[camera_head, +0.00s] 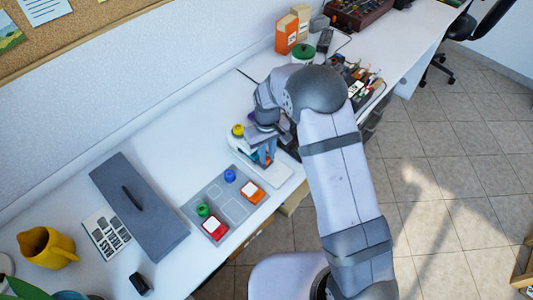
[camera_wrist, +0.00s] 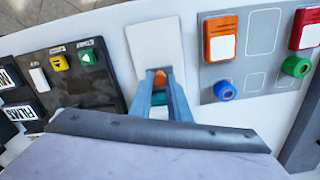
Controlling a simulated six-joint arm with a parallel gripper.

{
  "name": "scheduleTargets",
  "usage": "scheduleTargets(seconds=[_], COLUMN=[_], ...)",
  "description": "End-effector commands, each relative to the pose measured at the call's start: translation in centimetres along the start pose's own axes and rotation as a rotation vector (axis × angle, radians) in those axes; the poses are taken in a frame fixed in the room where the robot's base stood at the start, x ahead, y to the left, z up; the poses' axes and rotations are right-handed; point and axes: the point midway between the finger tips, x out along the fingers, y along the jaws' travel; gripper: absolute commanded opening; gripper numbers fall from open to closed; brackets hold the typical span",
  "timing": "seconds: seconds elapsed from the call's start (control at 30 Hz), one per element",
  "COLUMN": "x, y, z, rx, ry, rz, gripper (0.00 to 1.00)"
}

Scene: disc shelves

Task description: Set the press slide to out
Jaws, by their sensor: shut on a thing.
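The press (camera_head: 236,144) is a pale machine with a yellow knob on the white table, partly hidden by my arm in the head view. A flat white plate (camera_head: 275,174) extends from its front toward the table edge; it also shows in the wrist view (camera_wrist: 153,48). My gripper (camera_head: 266,160) is low over the near end of the press. In the wrist view its fingers (camera_wrist: 161,84) are closed around a small orange part (camera_wrist: 160,77), which looks like the handle of the press slide. A teal patch shows below it. The slide's body is mostly hidden.
A grey tray (camera_head: 193,206) beside the press holds orange and red blocks with blue and green knobs. In the wrist view a dark panel (camera_wrist: 90,95) with yellow and green buttons lies left.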

Motion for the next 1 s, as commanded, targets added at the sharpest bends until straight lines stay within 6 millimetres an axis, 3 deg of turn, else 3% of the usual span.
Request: scheduleTargets(seconds=[0.5,0.87,0.9,0.97,1.0], x=[-0.1,0.0,0.0,0.0,0.0], y=[2.3,2.5,2.5,2.5,2.5], z=[6.9,7.6,7.6,7.6,7.6], rx=[0.003,0.0,0.0,0.0,0.0], ry=[-0.002,-0.005,-0.006,-0.005,-0.005], rz=[0.0,0.0,0.0,0.0,0.0], gripper=[0.0,0.0,0.18,0.33,0.35])
